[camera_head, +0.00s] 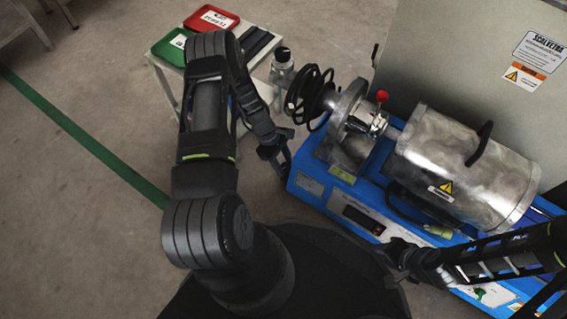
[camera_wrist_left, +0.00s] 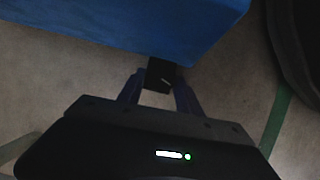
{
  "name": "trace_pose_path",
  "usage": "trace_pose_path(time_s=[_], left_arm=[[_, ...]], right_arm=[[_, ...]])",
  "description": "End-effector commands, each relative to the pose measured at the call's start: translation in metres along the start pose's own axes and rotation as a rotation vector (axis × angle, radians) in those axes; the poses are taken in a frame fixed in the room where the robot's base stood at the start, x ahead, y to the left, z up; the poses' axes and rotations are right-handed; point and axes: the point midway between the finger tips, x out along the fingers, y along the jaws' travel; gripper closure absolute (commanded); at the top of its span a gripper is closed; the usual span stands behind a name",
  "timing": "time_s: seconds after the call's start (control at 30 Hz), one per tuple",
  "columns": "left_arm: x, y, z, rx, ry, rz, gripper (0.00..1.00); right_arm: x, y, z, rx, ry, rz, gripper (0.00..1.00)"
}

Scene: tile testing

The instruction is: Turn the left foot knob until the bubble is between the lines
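The left foot knob (camera_wrist_left: 161,75) is a small black block under the edge of the blue machine base (camera_wrist_left: 120,25) in the left wrist view. My left gripper (camera_wrist_left: 159,84) has its fingers apart, one on each side of the knob; I cannot tell whether they touch it. In the head view my left gripper (camera_head: 280,160) is at the left end of the blue base (camera_head: 305,205), and the knob is hidden there. My right gripper (camera_head: 392,268) is over the base's front edge, its opening unclear. A small yellow-green patch (camera_head: 342,174) shows on the base; no bubble or lines can be made out.
Open floor lies left, with a green stripe (camera_head: 85,130).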

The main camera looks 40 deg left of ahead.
Motion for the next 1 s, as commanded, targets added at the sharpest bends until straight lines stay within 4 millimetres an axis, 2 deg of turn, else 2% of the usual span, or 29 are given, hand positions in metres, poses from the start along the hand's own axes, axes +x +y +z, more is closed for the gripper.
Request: trace_pose_path(time_s=[0.03,0.2,0.53,0.67,0.9,1.0], left_arm=[[0.0,0.0,0.0,-0.001,0.0,0.0,0.53],[0.0,0.0,0.0,-0.002,0.0,0.0,0.41],[-0.005,0.0,0.001,-0.002,0.0,0.0,0.41],[-0.02,0.0,0.001,-0.002,-0.001,0.0,0.41],[-0.061,0.0,0.001,-0.002,0.001,0.001,0.41],[-0.072,0.0,0.001,-0.002,0.0,0.001,0.41]], right_arm=[[0.0,0.0,0.0,0.0,0.0,0.0,0.64],[0.0,0.0,0.0,0.0,-0.001,0.0,0.64],[-0.002,-0.001,0.001,0.0,-0.001,0.0,0.64],[-0.009,-0.003,0.001,-0.001,-0.002,0.002,0.64],[-0.023,-0.009,0.003,-0.003,-0.004,0.004,0.64],[-0.028,-0.01,0.003,-0.003,-0.007,0.004,0.64]])
